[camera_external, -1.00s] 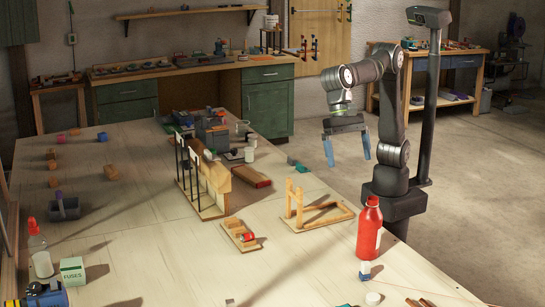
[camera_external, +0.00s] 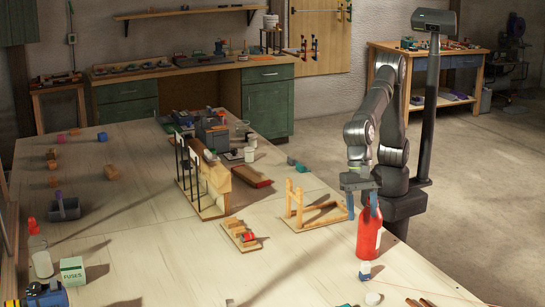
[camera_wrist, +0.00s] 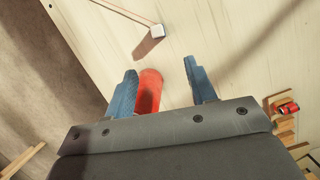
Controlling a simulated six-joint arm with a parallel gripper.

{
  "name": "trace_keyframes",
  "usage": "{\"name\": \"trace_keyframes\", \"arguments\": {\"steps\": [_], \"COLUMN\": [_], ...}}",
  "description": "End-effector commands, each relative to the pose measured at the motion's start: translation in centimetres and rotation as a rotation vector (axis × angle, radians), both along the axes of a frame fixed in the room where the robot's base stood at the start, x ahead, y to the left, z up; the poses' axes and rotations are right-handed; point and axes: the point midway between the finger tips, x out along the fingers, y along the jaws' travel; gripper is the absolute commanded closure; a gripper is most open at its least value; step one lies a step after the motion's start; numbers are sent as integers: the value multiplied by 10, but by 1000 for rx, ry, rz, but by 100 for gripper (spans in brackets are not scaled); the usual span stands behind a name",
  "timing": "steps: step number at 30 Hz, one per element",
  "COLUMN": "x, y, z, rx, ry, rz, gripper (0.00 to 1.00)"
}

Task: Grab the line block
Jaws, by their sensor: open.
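A small white and blue block (camera_external: 365,271), which I take to be the line block, stands on the bench just in front of the red bottle (camera_external: 363,240). In the wrist view the block's pale top (camera_wrist: 158,31) shows beyond my fingers, with a thin line running from it to the upper left. My gripper (camera_external: 362,211) is open, pointing down at the top of the bottle. In the wrist view the bottle (camera_wrist: 149,92) appears between the two blue fingers of my gripper (camera_wrist: 160,68). I cannot tell whether they touch it. The bottle's cap is hidden in the outside view.
A wooden frame (camera_external: 294,205) on a base stands left of the bottle. A small wooden rack with a red item (camera_external: 249,237) lies further left. A white round piece (camera_external: 373,298) is near the block. The bench's right edge runs close by. The front middle is clear.

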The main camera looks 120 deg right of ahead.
Motion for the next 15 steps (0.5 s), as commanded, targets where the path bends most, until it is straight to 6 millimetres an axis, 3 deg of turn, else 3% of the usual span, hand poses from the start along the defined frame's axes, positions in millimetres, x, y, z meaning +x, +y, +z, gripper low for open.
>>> {"name": "trace_keyframes", "arguments": {"steps": [15], "x": [5], "y": [31], "z": [-100], "rx": [-5], "ry": [-1], "rz": [-8], "gripper": [49]}}
